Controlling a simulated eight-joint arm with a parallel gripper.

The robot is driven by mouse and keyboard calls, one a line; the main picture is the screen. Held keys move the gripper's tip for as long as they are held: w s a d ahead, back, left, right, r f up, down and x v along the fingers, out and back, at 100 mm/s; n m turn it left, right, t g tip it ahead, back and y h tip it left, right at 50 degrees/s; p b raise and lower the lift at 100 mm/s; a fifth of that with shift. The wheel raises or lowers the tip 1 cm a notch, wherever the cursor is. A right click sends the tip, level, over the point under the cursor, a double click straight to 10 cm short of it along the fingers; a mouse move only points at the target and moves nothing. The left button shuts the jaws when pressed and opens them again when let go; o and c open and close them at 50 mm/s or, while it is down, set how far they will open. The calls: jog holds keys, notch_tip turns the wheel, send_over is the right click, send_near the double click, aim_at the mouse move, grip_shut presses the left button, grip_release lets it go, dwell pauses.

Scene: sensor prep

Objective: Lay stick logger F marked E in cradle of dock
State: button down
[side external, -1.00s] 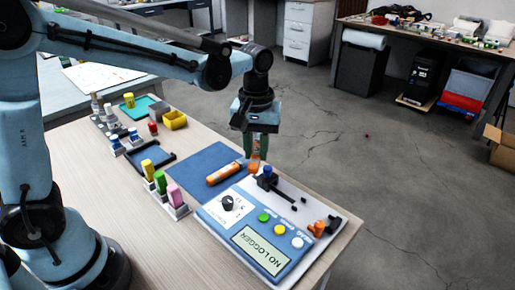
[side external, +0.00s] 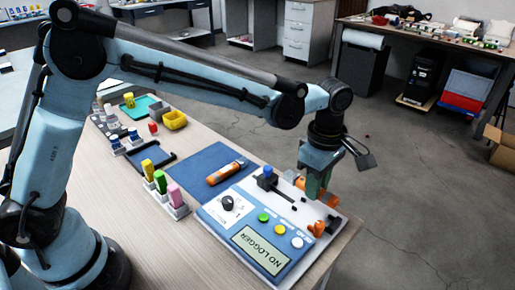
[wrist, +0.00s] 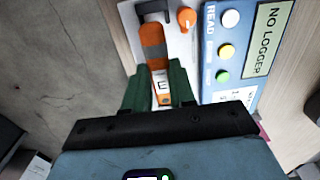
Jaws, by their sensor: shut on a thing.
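My gripper (side external: 315,192) is shut on an orange stick logger (wrist: 152,36) with a grey band and a white label reading E. In the side view the logger's orange ends (side external: 332,199) show on both sides of the fingers. It is over the far part of the white dock (side external: 292,262). In the wrist view its far end points toward a black bracket (wrist: 154,10) on the dock, and I cannot tell whether they touch. The dock's display (side external: 262,250) reads NO LOGGER. The cradle is partly hidden by gripper and logger.
Another orange stick (side external: 226,172) lies on the blue mat (side external: 205,160). The dock carries a blue-topped black part (side external: 267,176), an orange knob (side external: 317,229), a dark dial (side external: 227,203) and coloured buttons. A rack (side external: 178,210) holds yellow, green and pink sticks.

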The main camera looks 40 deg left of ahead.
aim_at(311, 213)
jog(key=shift+f, duration=1.85)
jog(key=shift+f, duration=1.05)
dwell(0.4)
jog(key=c, duration=0.6)
grip_release()
jog(key=shift+r, duration=0.7)
jog(key=shift+r, duration=2.9)
jog(key=shift+a, duration=0.1)
